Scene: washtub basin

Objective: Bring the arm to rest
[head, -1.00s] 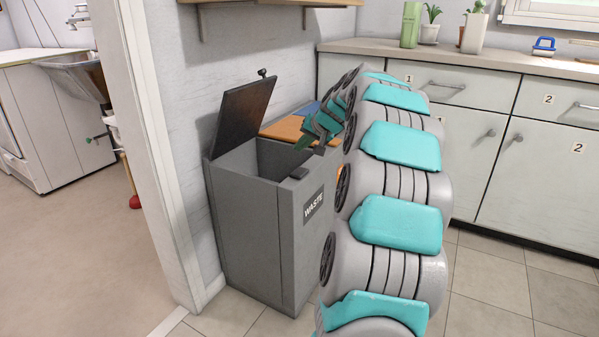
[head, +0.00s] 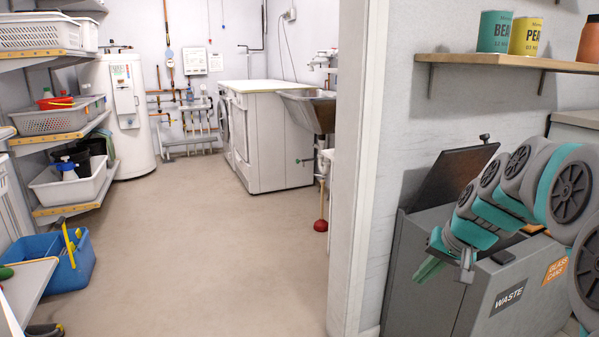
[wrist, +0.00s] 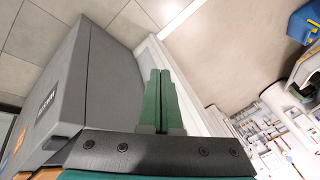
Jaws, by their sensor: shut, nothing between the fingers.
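My arm comes in from the right in the head view, bent, with grey and teal links. My gripper (head: 430,268) hangs at its end in front of the grey waste bin (head: 415,285), pointing down and left. In the wrist view my gripper (wrist: 161,78) shows two green fingers pressed together with nothing between them. The bin's side (wrist: 95,80) is left of the fingers, and I see no contact there. The bin's dark lid (head: 450,180) stands open. Part of the bin is hidden behind my arm.
A white door frame (head: 358,150) stands just left of the bin. Beyond it, the floor (head: 220,240) is clear up to a washing machine (head: 268,135) and a sink (head: 310,108). A blue caddy (head: 68,268) sits at left. A shelf (head: 500,62) with tins hangs above the bin.

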